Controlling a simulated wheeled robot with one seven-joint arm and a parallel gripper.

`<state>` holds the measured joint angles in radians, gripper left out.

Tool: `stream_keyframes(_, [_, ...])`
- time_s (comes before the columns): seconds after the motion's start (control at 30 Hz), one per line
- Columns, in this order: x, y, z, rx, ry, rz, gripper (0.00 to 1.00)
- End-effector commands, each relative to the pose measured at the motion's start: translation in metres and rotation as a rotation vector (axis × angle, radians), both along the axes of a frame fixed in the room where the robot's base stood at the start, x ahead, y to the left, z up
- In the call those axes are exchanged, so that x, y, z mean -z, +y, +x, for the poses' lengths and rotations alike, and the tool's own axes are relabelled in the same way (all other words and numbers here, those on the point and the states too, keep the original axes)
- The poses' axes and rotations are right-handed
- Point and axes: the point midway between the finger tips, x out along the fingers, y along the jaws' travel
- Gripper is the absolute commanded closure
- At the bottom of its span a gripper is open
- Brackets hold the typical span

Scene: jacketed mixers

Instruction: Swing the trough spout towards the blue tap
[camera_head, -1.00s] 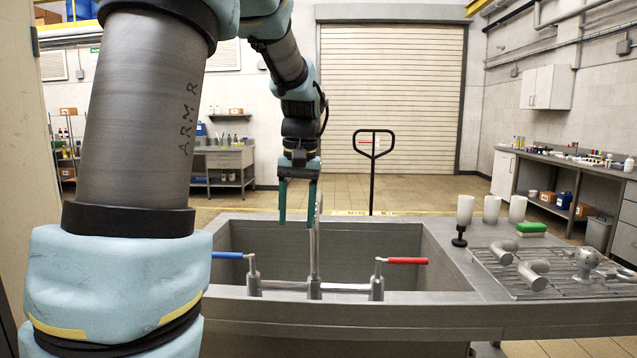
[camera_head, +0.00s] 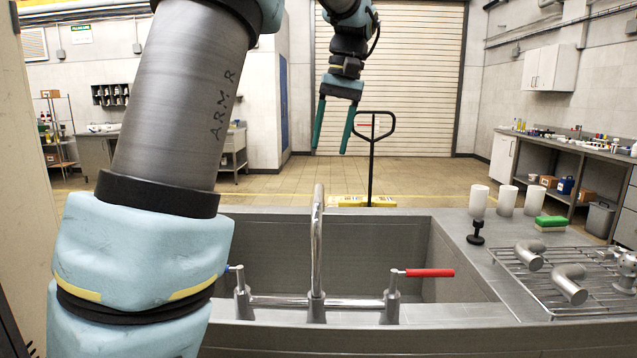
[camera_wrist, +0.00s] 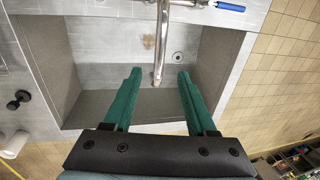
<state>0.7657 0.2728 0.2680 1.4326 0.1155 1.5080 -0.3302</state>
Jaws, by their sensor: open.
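The chrome trough spout (camera_head: 317,240) rises from the mixer between two levers and points away over the trough (camera_head: 380,235). In the wrist view the spout (camera_wrist: 162,45) runs down the picture, its tip between my fingers as seen from above. My gripper (camera_head: 331,152) is open and empty, high above the far side of the trough; it also shows in the wrist view (camera_wrist: 157,85). The blue tap (camera_wrist: 230,6) shows at the top right of the wrist view. In the head view my arm hides most of it. The red tap (camera_head: 430,272) is right of the spout.
Right of the trough, a wire rack (camera_head: 560,275) holds metal pipe fittings. White cups (camera_head: 507,200) and a green sponge (camera_head: 550,222) stand behind it. A pallet truck handle (camera_head: 373,150) stands beyond the trough. The trough basin looks empty.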

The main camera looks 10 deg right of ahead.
Motion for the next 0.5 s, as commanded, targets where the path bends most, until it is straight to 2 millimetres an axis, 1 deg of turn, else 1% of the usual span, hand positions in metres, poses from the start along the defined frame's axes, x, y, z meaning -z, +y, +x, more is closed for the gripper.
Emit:
stream_keyframes(0.17, [0.023, 0.005, 0.0, -0.001, 0.004, 0.002, 0.43])
stream_keyframes(0.3, [0.05, 0.011, 0.001, -0.001, 0.004, 0.003, 0.43])
stream_keyframes(0.5, [0.082, 0.017, 0.002, -0.001, 0.004, 0.002, 0.43])
